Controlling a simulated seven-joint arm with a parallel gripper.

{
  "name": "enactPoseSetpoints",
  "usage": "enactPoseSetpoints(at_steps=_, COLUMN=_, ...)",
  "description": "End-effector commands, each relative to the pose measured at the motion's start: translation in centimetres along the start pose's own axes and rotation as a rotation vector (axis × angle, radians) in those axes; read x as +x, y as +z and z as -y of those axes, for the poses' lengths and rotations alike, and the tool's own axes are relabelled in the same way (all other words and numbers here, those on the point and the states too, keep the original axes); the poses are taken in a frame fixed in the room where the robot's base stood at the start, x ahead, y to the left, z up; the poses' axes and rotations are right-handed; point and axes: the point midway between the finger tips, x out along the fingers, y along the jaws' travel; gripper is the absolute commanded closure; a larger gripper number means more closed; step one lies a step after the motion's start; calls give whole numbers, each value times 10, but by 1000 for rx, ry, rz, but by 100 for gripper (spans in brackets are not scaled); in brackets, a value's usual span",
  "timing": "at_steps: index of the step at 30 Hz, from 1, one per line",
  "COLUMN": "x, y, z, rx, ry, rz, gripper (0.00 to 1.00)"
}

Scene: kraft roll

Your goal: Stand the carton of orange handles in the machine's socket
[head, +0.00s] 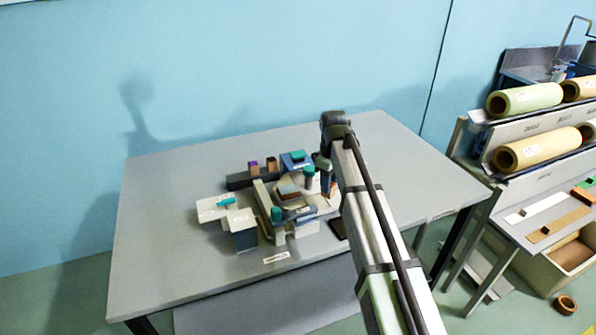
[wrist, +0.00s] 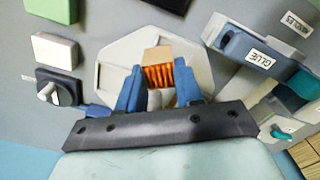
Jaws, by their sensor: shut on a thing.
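The carton of orange handles (wrist: 158,73) is an open-ended tan box with a row of orange handles showing, between my gripper's blue fingers in the wrist view. My gripper (wrist: 158,82) is shut on it. In the head view my gripper (head: 325,172) is over the right side of the machine, and the carton is too small there to make out surely. The machine (head: 264,197) is pale with teal knobs. In the wrist view a pale octagonal plate (wrist: 112,72) lies behind the carton. I cannot tell which part is the socket, or whether the carton touches anything.
A blue-grey unit marked GLUE (wrist: 240,47) is right of the carton in the wrist view. The grey table (head: 170,255) has free room around the machine. A roll rack (head: 530,128) stands right.

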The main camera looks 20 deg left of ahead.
Motion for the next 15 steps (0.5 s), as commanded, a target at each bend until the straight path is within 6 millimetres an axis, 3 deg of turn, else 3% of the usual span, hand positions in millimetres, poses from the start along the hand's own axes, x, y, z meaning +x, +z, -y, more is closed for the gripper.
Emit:
enactPoseSetpoints(at_steps=1, x=3, y=22, z=-7, rx=59, ry=0, rz=0, gripper=95)
enactPoseSetpoints(at_steps=15, x=20, y=192, z=-53, rx=614, ry=0, rz=0, gripper=95)
